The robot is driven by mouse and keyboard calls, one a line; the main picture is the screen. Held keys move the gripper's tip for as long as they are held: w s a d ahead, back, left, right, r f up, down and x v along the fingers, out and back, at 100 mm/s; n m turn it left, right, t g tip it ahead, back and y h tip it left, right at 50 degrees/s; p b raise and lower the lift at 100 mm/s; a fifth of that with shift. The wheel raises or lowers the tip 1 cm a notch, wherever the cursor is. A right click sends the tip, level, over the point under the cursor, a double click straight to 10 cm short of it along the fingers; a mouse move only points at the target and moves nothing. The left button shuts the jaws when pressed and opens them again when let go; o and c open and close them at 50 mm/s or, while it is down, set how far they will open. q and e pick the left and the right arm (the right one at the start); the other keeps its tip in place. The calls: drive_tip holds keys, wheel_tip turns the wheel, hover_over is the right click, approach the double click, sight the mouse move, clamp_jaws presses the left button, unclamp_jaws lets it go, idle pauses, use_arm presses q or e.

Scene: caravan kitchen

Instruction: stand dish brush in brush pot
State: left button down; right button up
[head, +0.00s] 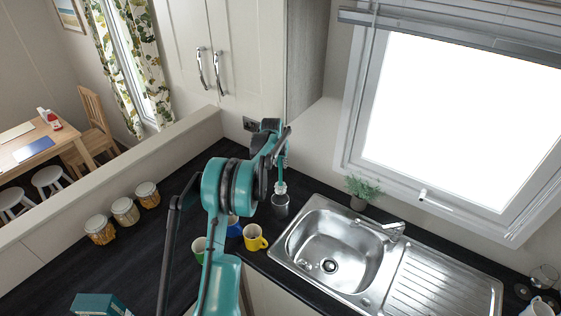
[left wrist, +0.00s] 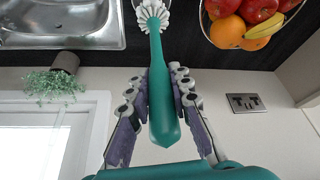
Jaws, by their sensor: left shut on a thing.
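My left gripper (head: 279,145) is shut on the teal handle of the dish brush (head: 281,186), which hangs upright with its white bristle head down. In the left wrist view the gripper (left wrist: 157,76) has a finger on each side of the brush handle (left wrist: 162,108), and the round bristle head (left wrist: 153,15) points away from it. The dark brush pot (head: 280,207) stands on the counter left of the sink, directly below the bristle head in the head view. I cannot tell whether the bristles are just above the rim or inside it. My right gripper is not in view.
Yellow (head: 255,238), blue (head: 234,228) and green (head: 198,248) mugs stand near the pot. The steel sink (head: 330,245) and a potted plant (head: 360,191) are to its right. Three jars (head: 125,210) stand far left. The left wrist view shows a fruit bowl (left wrist: 228,46).

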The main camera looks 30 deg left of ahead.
sight(280, 179)
use_arm(q)
drive_tip(key=shift+f+b, duration=0.85)
drive_tip(key=shift+f, duration=1.1)
wheel_tip(280, 179, down, 7)
drive_tip(key=b, duration=0.5)
drive_tip(key=shift+b, duration=0.4)
drive_tip(key=c, duration=1.3)
unclamp_jaws()
drive_tip(key=shift+s+r, duration=0.1)
drive_tip(key=shift+r, duration=0.05)
drive_tip(key=v, duration=1.1)
drive_tip(key=shift+s+r, duration=0.2)
drive_tip(key=shift+r, duration=0.1)
